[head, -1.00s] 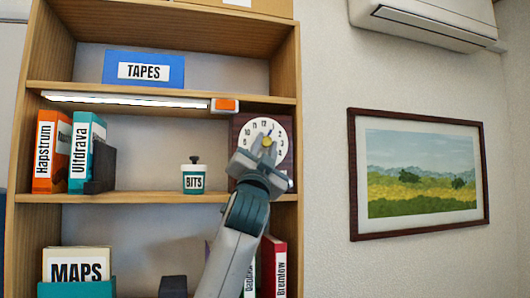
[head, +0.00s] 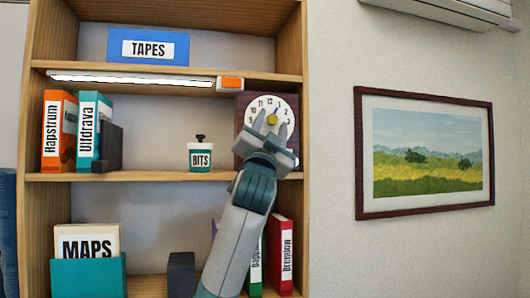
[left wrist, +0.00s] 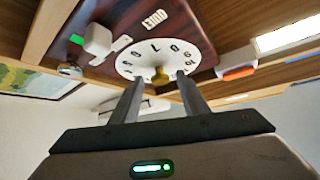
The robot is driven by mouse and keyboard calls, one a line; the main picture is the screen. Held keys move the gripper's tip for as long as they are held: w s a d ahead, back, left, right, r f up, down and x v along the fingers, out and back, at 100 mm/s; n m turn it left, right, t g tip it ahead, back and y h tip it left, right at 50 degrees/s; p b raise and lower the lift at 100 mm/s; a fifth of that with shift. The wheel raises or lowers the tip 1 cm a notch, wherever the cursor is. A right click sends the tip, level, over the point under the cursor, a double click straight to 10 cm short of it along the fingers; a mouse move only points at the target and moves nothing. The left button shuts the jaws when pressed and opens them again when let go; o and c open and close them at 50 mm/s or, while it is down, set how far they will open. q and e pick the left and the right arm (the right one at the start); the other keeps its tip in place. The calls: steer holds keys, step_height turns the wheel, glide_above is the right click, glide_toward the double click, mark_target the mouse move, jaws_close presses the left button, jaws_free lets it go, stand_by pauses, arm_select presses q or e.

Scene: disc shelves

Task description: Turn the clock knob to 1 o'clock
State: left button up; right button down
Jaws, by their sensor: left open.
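The round white clock face (head: 253,107) is set on a dark reddish-brown box on the middle shelf, at its right end. Its yellow knob (head: 272,119) sits at the centre, and a thin dark pointer leans up and slightly right, around the 12 to 1 side. My left gripper (head: 271,123) is open in front of the lower clock face and hides some lower numerals. In the left wrist view, the clock face (left wrist: 150,50) looks upside down. The knob (left wrist: 160,75) shows between the two spread fingertips, with gaps on both sides. My right gripper is not in view.
A BITS jar (head: 201,157) stands left of the clock. A lamp bar (head: 130,79) with an orange end runs under the shelf above. Binders (head: 285,255) stand below, partly behind my arm. A framed picture (head: 425,155) hangs on the wall to the right.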

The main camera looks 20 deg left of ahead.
arm_select(q)
steer(key=shift+s+f, duration=0.2)
steer(key=shift+f, duration=0.1)
steer(key=b+v, duration=0.5)
steer(key=v, duration=1.1)
steer(key=shift+d+b, duration=0.15)
steer(key=shift+b, duration=0.25)
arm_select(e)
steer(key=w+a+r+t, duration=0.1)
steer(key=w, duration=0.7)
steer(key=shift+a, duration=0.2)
arm_select(q)
steer(key=shift+s+f, duration=0.1)
steer(key=shift+s, duration=0.05)
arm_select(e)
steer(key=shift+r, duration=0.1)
